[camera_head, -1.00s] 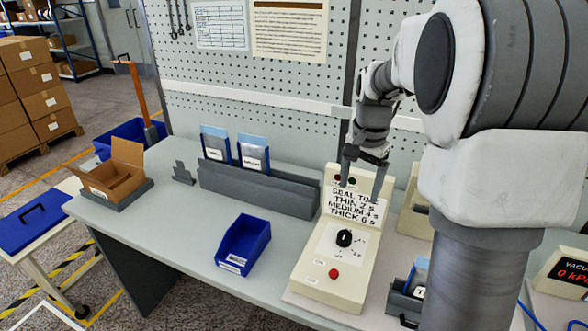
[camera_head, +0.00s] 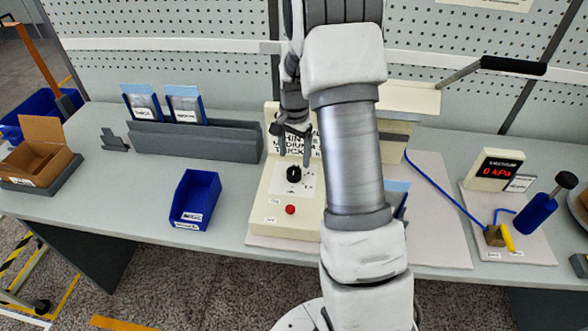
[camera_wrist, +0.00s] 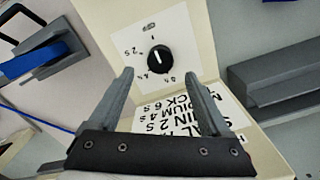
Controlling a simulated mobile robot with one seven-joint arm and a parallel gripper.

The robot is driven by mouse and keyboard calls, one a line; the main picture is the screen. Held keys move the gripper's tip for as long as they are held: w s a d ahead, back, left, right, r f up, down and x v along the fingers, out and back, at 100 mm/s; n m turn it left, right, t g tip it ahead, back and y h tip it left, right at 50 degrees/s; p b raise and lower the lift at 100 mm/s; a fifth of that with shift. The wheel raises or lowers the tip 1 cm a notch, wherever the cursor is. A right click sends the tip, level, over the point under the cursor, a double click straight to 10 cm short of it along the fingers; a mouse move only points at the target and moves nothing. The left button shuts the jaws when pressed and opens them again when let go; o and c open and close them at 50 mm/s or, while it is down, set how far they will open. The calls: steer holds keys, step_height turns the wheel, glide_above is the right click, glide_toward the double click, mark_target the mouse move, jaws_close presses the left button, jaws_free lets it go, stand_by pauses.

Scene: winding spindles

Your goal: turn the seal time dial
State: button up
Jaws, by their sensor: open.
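The seal time dial is a round black knob (camera_head: 294,174) on a white scale plate on the cream sealer housing (camera_head: 268,214). In the wrist view the knob (camera_wrist: 159,57) has a white pointer line, with printed marks around it. The text panel (camera_wrist: 180,118) listing seal times is partly hidden by my gripper. My gripper (camera_head: 297,152) is above and behind the knob in the head view. In the wrist view my gripper (camera_wrist: 163,80) is open and empty, its fingertips apart on either side of the knob's lower edge, seemingly short of it. I cannot tell the exact gap.
A red button (camera_head: 290,210) sits in front of the dial. A blue bin (camera_head: 194,200) stands left, with a grey rack (camera_head: 195,138) behind. The bench between bin and sealer is clear.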

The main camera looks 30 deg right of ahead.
mark_target(294, 170)
step_height(294, 170, down, 6)
steer(key=shift+f, duration=0.25)
jaws_close()
stand_by(0.5)
steer(key=shift+n, duration=0.3)
steer(key=n+b, duration=0.2)
steer(key=n, duration=0.2)
steer(key=shift+f+n, duration=0.1)
steer(key=shift+n, duration=0.2)
steer(key=n+b, duration=0.1)
steer(key=n, duration=0.5)
steer(key=shift+b, duration=0.4)
steer(key=shift+n, duration=0.4)
